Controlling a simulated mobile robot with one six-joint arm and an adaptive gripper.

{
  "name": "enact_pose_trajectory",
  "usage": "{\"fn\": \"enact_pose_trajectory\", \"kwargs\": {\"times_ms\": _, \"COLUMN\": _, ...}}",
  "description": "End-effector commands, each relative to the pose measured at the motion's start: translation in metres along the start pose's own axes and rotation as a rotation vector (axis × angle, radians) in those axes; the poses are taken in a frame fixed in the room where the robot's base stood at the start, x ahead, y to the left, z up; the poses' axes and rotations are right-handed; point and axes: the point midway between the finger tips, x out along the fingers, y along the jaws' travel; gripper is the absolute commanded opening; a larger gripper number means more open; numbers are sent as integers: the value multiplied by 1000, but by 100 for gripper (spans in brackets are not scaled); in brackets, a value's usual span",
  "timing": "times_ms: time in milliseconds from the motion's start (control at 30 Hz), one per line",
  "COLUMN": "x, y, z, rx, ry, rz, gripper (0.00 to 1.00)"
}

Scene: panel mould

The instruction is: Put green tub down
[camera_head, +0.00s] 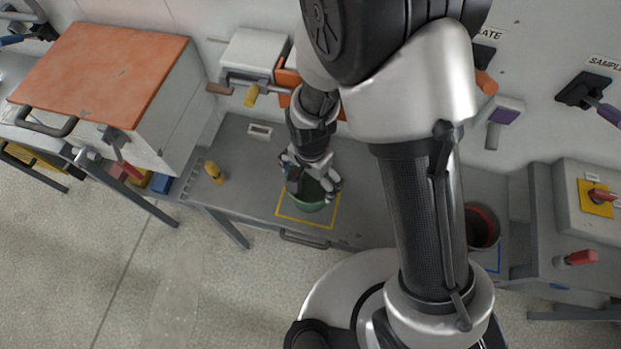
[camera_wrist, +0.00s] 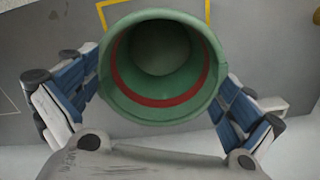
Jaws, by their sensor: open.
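The green tub (camera_head: 307,197) stands on the grey bench inside the yellow marked square (camera_head: 312,222). In the wrist view I look down into the tub (camera_wrist: 203,70), which is empty and has a red band around its inside. My gripper (camera_head: 316,186) is at the tub in the head view. In the wrist view my gripper (camera_wrist: 165,100) has its blue-padded fingers spread on both sides of the tub. Gaps show between the pads and the tub wall. The tub's base is hidden.
A yellow object (camera_head: 214,172) stands on the bench left of the square. A box with an orange lid (camera_head: 105,70) is at the left. A dark container with a red band (camera_head: 481,226) stands right of my arm, by a blue outline. A drawer handle (camera_head: 303,239) juts from the bench front.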

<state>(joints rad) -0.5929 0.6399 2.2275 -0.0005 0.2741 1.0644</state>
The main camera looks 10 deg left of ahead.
Motion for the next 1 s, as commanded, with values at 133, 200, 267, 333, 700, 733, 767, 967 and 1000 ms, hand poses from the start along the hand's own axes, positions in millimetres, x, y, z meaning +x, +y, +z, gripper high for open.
{"fn": "enact_pose_trajectory", "kwargs": {"times_ms": 133, "x": -38, "y": -1, "z": -1, "rx": 0, "ry": 3, "rz": -5, "gripper": 100}}
{"fn": "enact_pose_trajectory", "kwargs": {"times_ms": 200, "x": -54, "y": -1, "z": -1, "rx": 0, "ry": 3, "rz": -5, "gripper": 100}}
{"fn": "enact_pose_trajectory", "kwargs": {"times_ms": 267, "x": -66, "y": -1, "z": -1, "rx": 0, "ry": 3, "rz": -5, "gripper": 100}}
{"fn": "enact_pose_trajectory", "kwargs": {"times_ms": 333, "x": -79, "y": -1, "z": 0, "rx": 0, "ry": 2, "rz": -4, "gripper": 100}}
{"fn": "enact_pose_trajectory", "kwargs": {"times_ms": 700, "x": -105, "y": 0, "z": 0, "rx": 0, "ry": 0, "rz": -1, "gripper": 100}}
{"fn": "enact_pose_trajectory", "kwargs": {"times_ms": 733, "x": -105, "y": 0, "z": 0, "rx": 0, "ry": 0, "rz": 0, "gripper": 100}}
{"fn": "enact_pose_trajectory", "kwargs": {"times_ms": 767, "x": -105, "y": 0, "z": 0, "rx": 0, "ry": 0, "rz": 0, "gripper": 100}}
{"fn": "enact_pose_trajectory", "kwargs": {"times_ms": 967, "x": -125, "y": 6, "z": -10, "rx": -18, "ry": 13, "rz": -22, "gripper": 100}}
{"fn": "enact_pose_trajectory", "kwargs": {"times_ms": 1000, "x": -138, "y": 11, "z": -15, "rx": -30, "ry": 22, "rz": -35, "gripper": 100}}
